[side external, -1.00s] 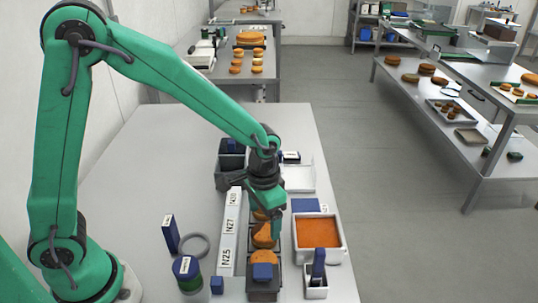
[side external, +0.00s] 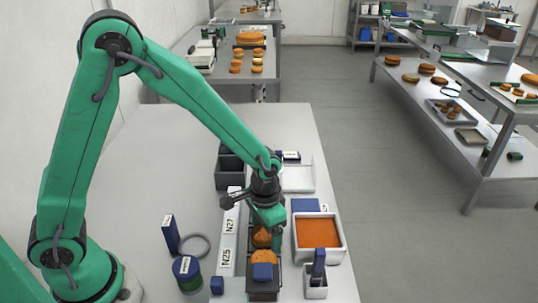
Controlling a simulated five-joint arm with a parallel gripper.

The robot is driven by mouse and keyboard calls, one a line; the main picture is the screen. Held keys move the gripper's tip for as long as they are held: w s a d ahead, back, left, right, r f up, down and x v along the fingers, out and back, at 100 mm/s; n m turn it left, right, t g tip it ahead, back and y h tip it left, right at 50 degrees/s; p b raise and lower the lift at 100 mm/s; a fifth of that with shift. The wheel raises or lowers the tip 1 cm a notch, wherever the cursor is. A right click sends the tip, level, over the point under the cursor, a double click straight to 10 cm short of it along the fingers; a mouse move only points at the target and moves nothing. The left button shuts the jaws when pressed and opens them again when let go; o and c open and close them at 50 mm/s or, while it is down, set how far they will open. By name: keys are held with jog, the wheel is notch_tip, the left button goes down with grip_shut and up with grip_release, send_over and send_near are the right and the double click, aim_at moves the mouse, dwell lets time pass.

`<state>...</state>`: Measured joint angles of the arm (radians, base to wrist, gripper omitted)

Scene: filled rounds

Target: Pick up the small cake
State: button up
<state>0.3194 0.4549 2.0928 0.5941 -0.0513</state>
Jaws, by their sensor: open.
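Small round orange-brown cakes stand in a row in a dark narrow tray (side external: 279,280) on the table. The front cake (side external: 264,257) is partly covered by a blue block, and another cake (side external: 261,238) shows just behind it. My gripper (side external: 268,232) points down over the row at this second cake, with a green finger along its right side. The jaws are open. My gripper hides the part of the row farther back, and I cannot tell whether a finger touches a cake.
A white container of orange filling (side external: 319,233) stands close on the right, with a small white holder (side external: 317,290) in front. A labelled strip (side external: 228,240), grey ring (side external: 194,245) and green jar (side external: 187,273) lie left. The table's left rear is clear.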

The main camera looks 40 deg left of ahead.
jog(key=c, duration=0.8)
jog(key=shift+r, duration=0.1)
jog(key=shift+r, duration=4.95)
